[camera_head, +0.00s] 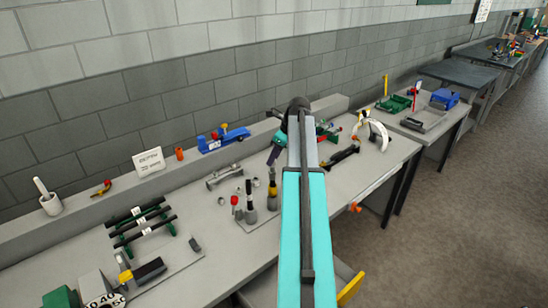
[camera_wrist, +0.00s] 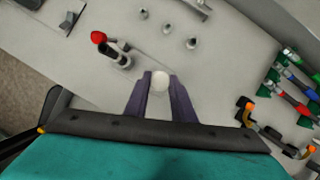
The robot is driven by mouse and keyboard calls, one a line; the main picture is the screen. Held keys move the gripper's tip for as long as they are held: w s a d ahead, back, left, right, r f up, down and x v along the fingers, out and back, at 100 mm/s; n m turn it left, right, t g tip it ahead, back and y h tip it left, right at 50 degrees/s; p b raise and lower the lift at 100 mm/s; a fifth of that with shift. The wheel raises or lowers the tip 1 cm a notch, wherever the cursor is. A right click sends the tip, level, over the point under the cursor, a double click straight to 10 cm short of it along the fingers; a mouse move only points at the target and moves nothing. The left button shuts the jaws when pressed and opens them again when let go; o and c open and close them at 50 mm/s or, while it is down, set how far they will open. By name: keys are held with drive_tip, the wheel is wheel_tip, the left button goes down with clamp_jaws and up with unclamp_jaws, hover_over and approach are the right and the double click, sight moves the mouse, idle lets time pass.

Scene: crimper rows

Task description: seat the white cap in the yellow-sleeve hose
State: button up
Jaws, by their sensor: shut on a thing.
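My gripper (camera_wrist: 160,82) has purple fingers and is shut on the white cap (camera_wrist: 160,81), a small round pale piece between the fingertips in the wrist view. In the head view my gripper (camera_head: 272,158) is low over the bench, above a dark upright hose with a yellow-orange band (camera_head: 272,188). I cannot tell whether the cap touches that hose. In the wrist view the space under the cap is hidden by the fingers and cap. A dark upright hose (camera_head: 250,208) and a red-topped piece (camera_head: 235,202) stand just left; the red top (camera_wrist: 98,37) also shows in the wrist view.
Several small metal fittings (camera_wrist: 167,27) lie near the hoses. A grey bracket (camera_head: 222,177) lies behind them. A rack with black bars (camera_head: 140,218) is at left. A blue tool (camera_head: 224,139) sits on the back ledge. The bench front is fairly clear.

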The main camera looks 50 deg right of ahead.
drive_tip(key=shift+f, duration=1.45)
idle(0.3)
drive_tip(key=o, duration=1.1)
drive_tip(key=shift+r, duration=0.1)
drive_tip(key=b+v, duration=0.5)
drive_tip(key=v, duration=0.8)
drive_tip(key=shift+s+r, duration=0.15)
drive_tip(key=shift+r, duration=0.15)
drive_tip(key=shift+d, duration=0.15)
